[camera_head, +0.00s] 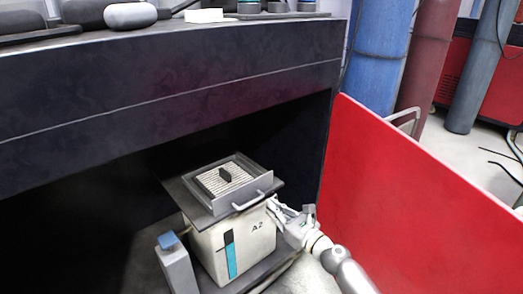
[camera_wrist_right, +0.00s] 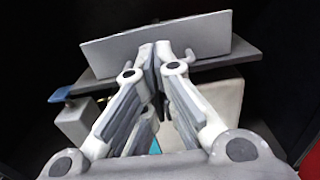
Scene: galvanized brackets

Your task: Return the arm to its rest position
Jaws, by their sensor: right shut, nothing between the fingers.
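My right gripper (camera_head: 276,206) is in front of the tray's right side, beside the white box. Its fingers are shut with nothing between them; the fingertips also show in the right wrist view (camera_wrist_right: 158,50). The grey tray (camera_head: 256,190) with a bar handle holds a ribbed plate with a small dark piece. It sits on a dark plate on top of the white box (camera_head: 264,236) marked "A2". In the wrist view the tray's wall (camera_wrist_right: 195,38) stands just beyond the fingertips, and I cannot tell whether they touch. My left gripper is not in view.
A dark cabinet (camera_head: 170,100) overhangs the box, with several items on top. A red panel (camera_head: 410,200) stands close to the right of my arm. A grey post with a blue top (camera_head: 168,241) is left of the box. Blue and dark red cylinders stand behind the panel.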

